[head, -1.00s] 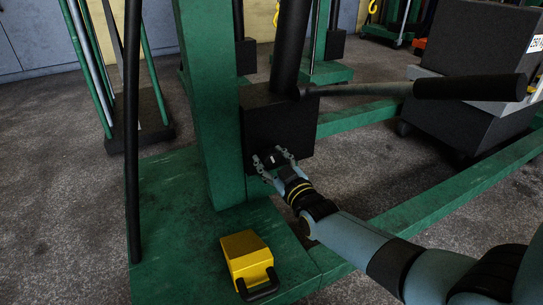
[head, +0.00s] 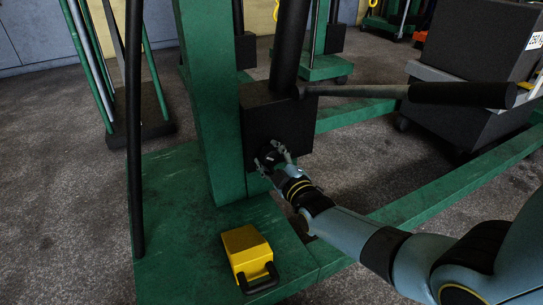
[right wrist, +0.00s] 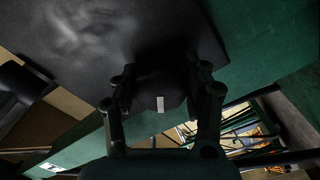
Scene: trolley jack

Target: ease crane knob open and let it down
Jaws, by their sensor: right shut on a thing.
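The crane's black pump block (head: 262,121) stands against the green post (head: 212,100). A black round knob (head: 269,156) sits low on its front face. My right gripper (head: 272,158) is shut on the knob, with a finger on each side. In the right wrist view the knob (right wrist: 160,92) shows a white mark facing the camera, between the two fingers (right wrist: 162,105). The black-gripped pump handle (head: 460,94) sticks out to the right above my arm. My left gripper is not in view.
A yellow box (head: 246,252) with a black handle sits on the green base plate (head: 180,235). A dark block load (head: 475,60) stands at the upper right. A green leg (head: 440,180) runs along the floor. A black upright bar (head: 133,120) stands at left.

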